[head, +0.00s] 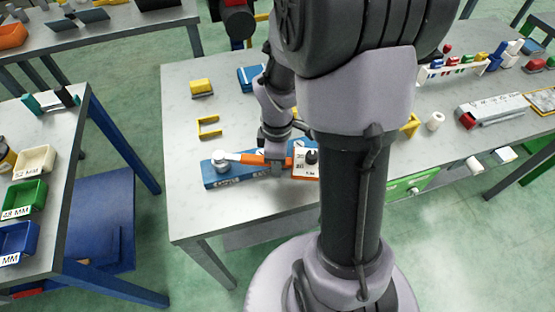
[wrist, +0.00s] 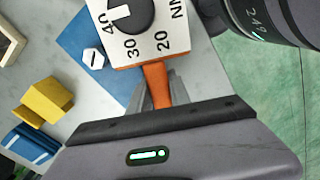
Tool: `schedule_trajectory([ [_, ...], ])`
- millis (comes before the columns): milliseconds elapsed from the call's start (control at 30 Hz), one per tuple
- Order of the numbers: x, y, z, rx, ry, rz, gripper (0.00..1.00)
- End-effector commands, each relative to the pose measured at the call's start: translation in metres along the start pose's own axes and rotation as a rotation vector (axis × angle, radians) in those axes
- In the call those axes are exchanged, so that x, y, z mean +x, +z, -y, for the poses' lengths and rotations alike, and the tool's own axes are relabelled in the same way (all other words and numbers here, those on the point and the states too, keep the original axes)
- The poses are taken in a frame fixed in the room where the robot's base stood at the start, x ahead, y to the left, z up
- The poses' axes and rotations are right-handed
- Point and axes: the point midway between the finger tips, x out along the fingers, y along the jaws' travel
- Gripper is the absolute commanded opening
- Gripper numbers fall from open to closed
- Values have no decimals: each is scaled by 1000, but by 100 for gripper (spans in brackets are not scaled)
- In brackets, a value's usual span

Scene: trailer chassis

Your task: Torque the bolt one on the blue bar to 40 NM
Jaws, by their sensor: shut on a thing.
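The blue bar (head: 225,180) lies near the front edge of the table, and part of it shows in the wrist view (wrist: 84,42). A pale hex bolt (wrist: 93,58) stands on it. The torque wrench has an orange handle (head: 245,158) and a white dial plate marked 20, 30, 40 and NM (wrist: 150,45). The dial's white pointer is turned toward 40. My gripper (head: 277,166) is shut on the orange handle, which also shows between the fingers (wrist: 158,88).
Yellow blocks (head: 201,87) and a yellow bracket (head: 209,126) lie behind the bar. My arm hides the middle of the table. A white trailer model (head: 492,110) is at right. A side table with labelled bins (head: 25,199) stands at left.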

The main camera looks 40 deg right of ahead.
Motion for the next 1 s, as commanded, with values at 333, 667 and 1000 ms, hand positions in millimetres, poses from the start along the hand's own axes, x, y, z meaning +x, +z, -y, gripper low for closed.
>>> schedule_trajectory([
  [333,0,0,1,8,0,0,0],
  [667,0,-1,13,86,0,0,0],
  [1000,0,-2,24,160,0,0,0],
])
